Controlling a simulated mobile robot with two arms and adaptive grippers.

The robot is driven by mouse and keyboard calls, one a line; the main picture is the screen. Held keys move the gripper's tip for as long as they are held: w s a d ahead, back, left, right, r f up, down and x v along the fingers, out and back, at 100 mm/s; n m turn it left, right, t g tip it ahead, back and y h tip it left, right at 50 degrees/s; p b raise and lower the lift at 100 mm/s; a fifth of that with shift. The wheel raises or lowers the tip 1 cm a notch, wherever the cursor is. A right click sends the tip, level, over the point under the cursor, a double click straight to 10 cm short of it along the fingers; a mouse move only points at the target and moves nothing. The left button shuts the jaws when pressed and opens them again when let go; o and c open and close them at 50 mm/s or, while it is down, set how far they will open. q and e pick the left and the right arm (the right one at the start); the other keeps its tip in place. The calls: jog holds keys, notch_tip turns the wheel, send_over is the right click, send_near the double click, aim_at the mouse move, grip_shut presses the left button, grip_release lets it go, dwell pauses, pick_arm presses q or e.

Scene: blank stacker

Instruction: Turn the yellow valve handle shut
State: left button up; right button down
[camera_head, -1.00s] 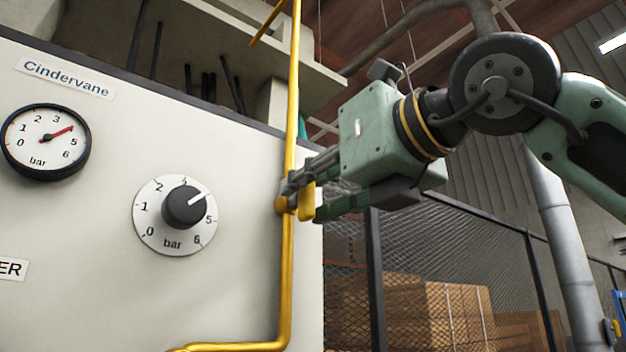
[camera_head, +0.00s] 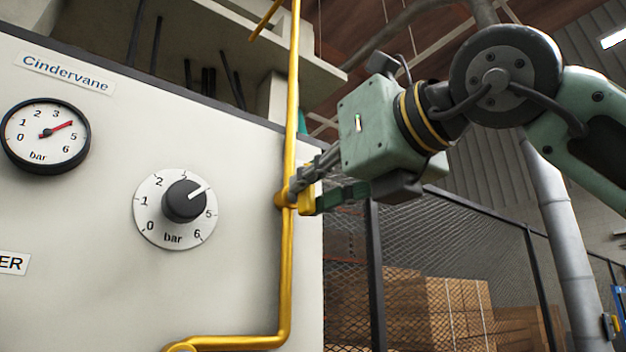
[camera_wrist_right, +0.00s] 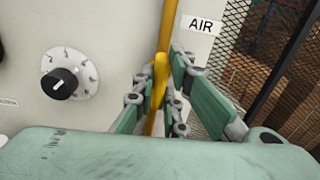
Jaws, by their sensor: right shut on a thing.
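The yellow valve handle (camera_head: 306,200) sits on the yellow vertical pipe (camera_head: 287,265), near the right edge of the pale panel. My right gripper (camera_head: 312,189) reaches in from the right and is shut on the handle. In the right wrist view the handle (camera_wrist_right: 159,76) stands between the two fingers, in front of the pipe (camera_wrist_right: 168,25). The fingers hide part of the handle, and its exact angle to the pipe is hard to tell. My left gripper is not in view.
The panel (camera_head: 100,230) carries a gauge (camera_head: 46,135) with a red needle and a black knob (camera_head: 184,200) on a dial. An "AIR" label (camera_wrist_right: 201,24) is right of the pipe. A mesh fence (camera_head: 450,240) and boxes (camera_head: 440,310) stand behind.

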jog(key=shift+s+a+f+n+p, duration=0.15)
jog(key=shift+n+p, duration=0.4)
jog(key=shift+n, duration=2.3)
jog(key=shift+a+f+n+p, duration=0.1)
jog(key=shift+n+p, duration=0.45)
jog(key=shift+n, duration=2.35)
jog(key=shift+s+a+f+n+p, duration=0.15)
jog(key=shift+n+p, duration=0.4)
jog(key=shift+n, duration=2.3)
jog(key=shift+w+d, duration=0.1)
jog(key=c, duration=2.3)
grip_release()
jog(key=o, duration=0.5)
jog(key=shift+d, duration=0.1)
